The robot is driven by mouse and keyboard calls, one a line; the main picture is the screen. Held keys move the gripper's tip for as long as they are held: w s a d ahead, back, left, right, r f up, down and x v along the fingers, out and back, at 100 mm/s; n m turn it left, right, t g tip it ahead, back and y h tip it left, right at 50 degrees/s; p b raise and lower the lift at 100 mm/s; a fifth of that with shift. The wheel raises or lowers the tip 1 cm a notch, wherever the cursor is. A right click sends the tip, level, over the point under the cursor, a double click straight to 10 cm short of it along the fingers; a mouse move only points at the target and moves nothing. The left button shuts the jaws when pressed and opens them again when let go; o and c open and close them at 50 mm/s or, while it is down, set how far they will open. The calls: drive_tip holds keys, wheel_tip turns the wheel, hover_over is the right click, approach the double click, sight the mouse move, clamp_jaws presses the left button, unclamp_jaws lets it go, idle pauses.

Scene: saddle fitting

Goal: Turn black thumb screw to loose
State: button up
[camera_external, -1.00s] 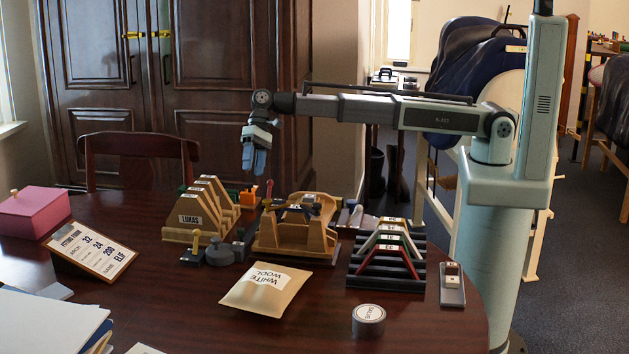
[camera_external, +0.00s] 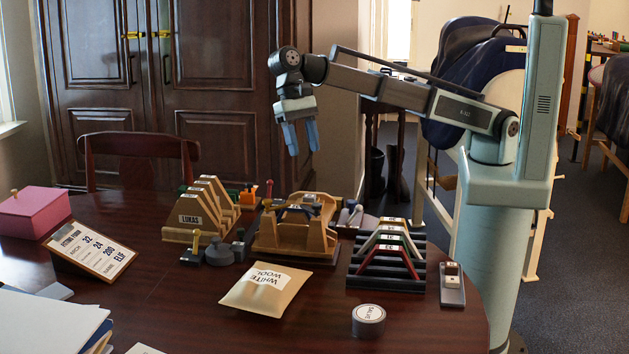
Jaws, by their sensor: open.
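My gripper (camera_external: 303,151) hangs high above the back of the table, with its blue fingers pointing down. The fingers are apart, with nothing between them. Below it stands a wooden saddle fixture (camera_external: 268,236) on a dark base, with a dark blue curved band across its top. Small dark parts (camera_external: 317,208) show at the top right of the fixture. They are too small for me to tell which is the black thumb screw, or how far it is turned. My gripper is well clear of the fixture.
Wooden LUKAS stands (camera_external: 190,222) are left of the fixture, and a rack of coloured arches (camera_external: 390,257) is on its right. A wool packet (camera_external: 266,289) and a round tin (camera_external: 368,320) lie in front. A dark chair (camera_external: 137,150) stands behind the table.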

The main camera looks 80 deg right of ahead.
sight(316, 204)
drive_tip(key=x, duration=1.3)
drive_tip(key=shift+f, duration=0.2)
clamp_jaws()
drive_tip(key=n, duration=0.2)
drive_tip(key=n+g+h, duration=0.1)
drive_tip(key=n, duration=0.1)
drive_tip(key=shift+w+a, duration=0.1)
drive_tip(key=shift+a, duration=0.15)
drive_tip(key=shift+a+n+h, duration=0.1)
drive_tip(key=shift+n+h, duration=0.45)
drive_tip(key=shift+n, duration=0.7)
drive_tip(key=shift+a+n+h, duration=0.1)
drive_tip(key=shift+n+h, duration=0.45)
drive_tip(key=shift+n, duration=0.7)
